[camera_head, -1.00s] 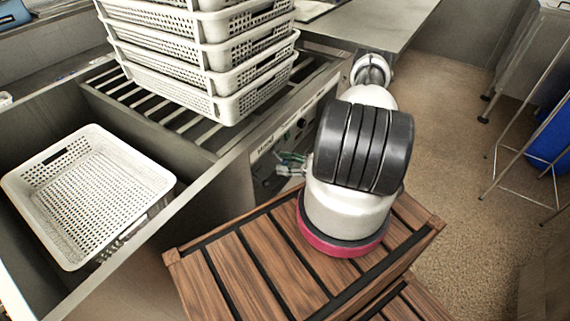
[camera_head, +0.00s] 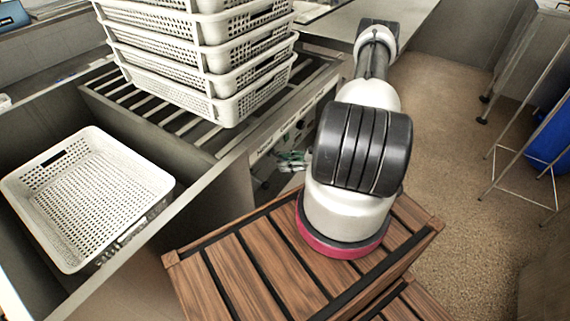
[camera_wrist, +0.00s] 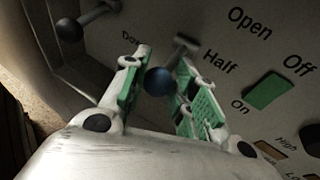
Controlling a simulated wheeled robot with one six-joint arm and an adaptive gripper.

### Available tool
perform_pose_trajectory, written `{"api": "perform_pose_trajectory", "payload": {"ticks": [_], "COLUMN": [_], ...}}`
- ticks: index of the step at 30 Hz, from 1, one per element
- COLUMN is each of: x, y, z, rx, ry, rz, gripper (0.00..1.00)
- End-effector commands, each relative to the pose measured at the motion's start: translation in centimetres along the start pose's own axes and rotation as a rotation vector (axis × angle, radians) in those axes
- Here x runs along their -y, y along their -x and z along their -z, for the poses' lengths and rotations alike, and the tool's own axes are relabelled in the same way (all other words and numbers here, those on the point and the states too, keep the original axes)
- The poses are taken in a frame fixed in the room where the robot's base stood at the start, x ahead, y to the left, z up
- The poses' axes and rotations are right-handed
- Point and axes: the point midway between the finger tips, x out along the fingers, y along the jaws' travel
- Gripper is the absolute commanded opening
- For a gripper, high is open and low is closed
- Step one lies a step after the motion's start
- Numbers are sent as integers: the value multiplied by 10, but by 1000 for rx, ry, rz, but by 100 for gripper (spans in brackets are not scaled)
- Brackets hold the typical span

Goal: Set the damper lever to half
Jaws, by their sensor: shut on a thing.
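A control panel (camera_wrist: 215,55) fills the wrist view, with printed words including "Open", "Half", "On" and "Off". A lever with a dark blue ball knob (camera_wrist: 160,82) and a short grey stem stands out from it, just left of the word "Half". My gripper (camera_wrist: 163,72), with green finger pads, is shut on this lever, the knob between its fingers. A label left of the stem is partly hidden by a finger. In the head view my gripper (camera_head: 292,160) is small at the panel front, and the lever cannot be made out.
A second lever with a dark knob (camera_wrist: 70,29) is at the upper left of the wrist view. A green rocker switch (camera_wrist: 269,92) is at the right. In the head view, stacked white baskets (camera_head: 215,60) stand on the slatted counter, and another basket (camera_head: 75,258) sits in the left basin.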

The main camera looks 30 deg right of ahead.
Motion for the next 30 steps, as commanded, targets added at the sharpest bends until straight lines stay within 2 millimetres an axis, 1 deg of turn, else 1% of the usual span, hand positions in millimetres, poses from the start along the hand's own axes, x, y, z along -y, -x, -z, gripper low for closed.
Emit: {"api": "perform_pose_trajectory", "payload": {"ticks": [1, 6, 12, 28, 29, 30], "x": [-5, -6, -6, -8, -8, -7], "y": [0, 3, 5, 5, 5, 5], "z": [-3, -8, -13, -14, -14, -14], "rx": [-27, -115, -179, -203, -203, -203], "ry": [-12, -49, -77, -90, -90, -90], "rz": [-16, -29, -39, -43, -43, -42], "gripper": [0, 0, 0, 0, 33, 41]}}
